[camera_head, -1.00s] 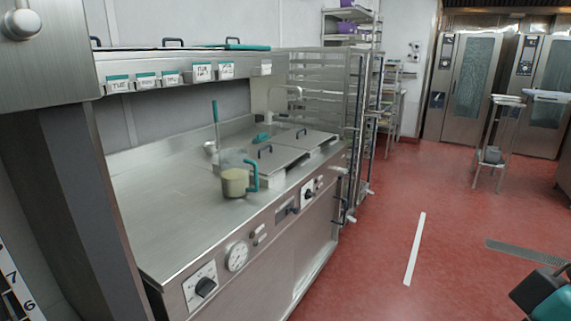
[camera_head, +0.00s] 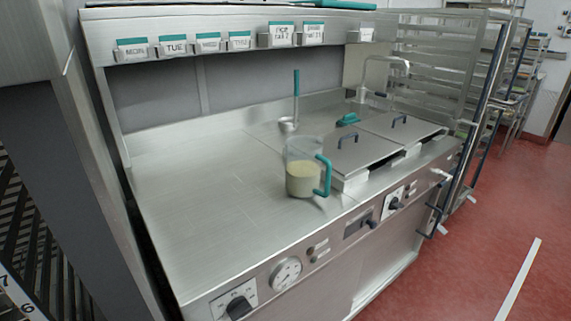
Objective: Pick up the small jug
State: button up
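The small jug (camera_head: 303,168) is a clear container with a teal handle on its right side, partly filled with a cream-coloured content. It stands upright on the steel worktop (camera_head: 205,210), left of the lidded kettle section. My gripper is not in view.
A ladle with a teal handle (camera_head: 296,98) stands behind the jug. Steel lids (camera_head: 365,150) with dark handles, a teal item (camera_head: 348,119) and a tap (camera_head: 385,66) are to the right. Knobs and a dial (camera_head: 286,272) line the front. A labelled shelf (camera_head: 230,38) overhangs the back.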

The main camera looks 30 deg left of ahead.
aim_at(305, 159)
jog(key=u, duration=0.65)
jog(key=i, duration=0.95)
jog(key=u, duration=0.7)
